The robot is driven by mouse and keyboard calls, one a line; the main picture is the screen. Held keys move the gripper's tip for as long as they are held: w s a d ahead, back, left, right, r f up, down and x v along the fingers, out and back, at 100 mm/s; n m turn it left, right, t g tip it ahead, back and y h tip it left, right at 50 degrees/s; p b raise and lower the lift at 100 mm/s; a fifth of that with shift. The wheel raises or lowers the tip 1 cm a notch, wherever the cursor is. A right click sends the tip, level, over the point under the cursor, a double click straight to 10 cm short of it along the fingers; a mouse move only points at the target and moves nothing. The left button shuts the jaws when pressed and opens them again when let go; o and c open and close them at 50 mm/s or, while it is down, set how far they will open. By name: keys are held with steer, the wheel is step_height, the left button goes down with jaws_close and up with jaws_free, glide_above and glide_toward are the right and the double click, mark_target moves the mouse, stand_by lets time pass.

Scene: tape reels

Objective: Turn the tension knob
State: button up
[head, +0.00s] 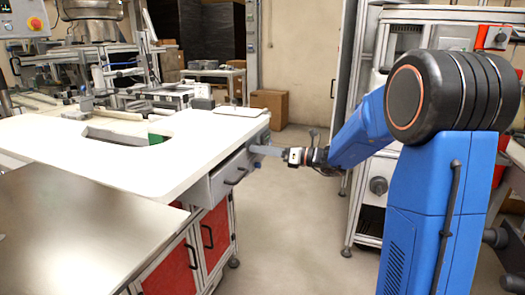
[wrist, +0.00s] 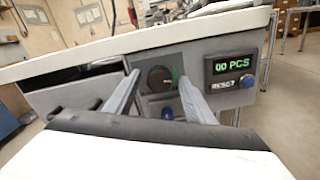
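The tension knob (wrist: 159,77) is a dark round knob on a grey panel under the white tabletop. A green mark shows at its right side. In the wrist view my gripper (wrist: 160,75) is open, with one grey finger to the left of the knob and one to the right. A gap shows between the knob and each finger, and I cannot tell how far the tips are from the panel. In the head view my gripper (head: 262,150) reaches left to the table's end panel. The knob is not clearly visible there.
A blue button (wrist: 167,114) sits below the knob. A counter display (wrist: 234,64) reading "00 PCS" and a blue reset button (wrist: 247,81) are at right. The white tabletop (wrist: 200,30) overhangs the panel. A drawer (head: 228,176) is beside it. The floor (head: 300,220) is clear.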

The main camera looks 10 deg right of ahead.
steer(key=v, duration=1.7)
steer(key=shift+s+d, duration=0.1)
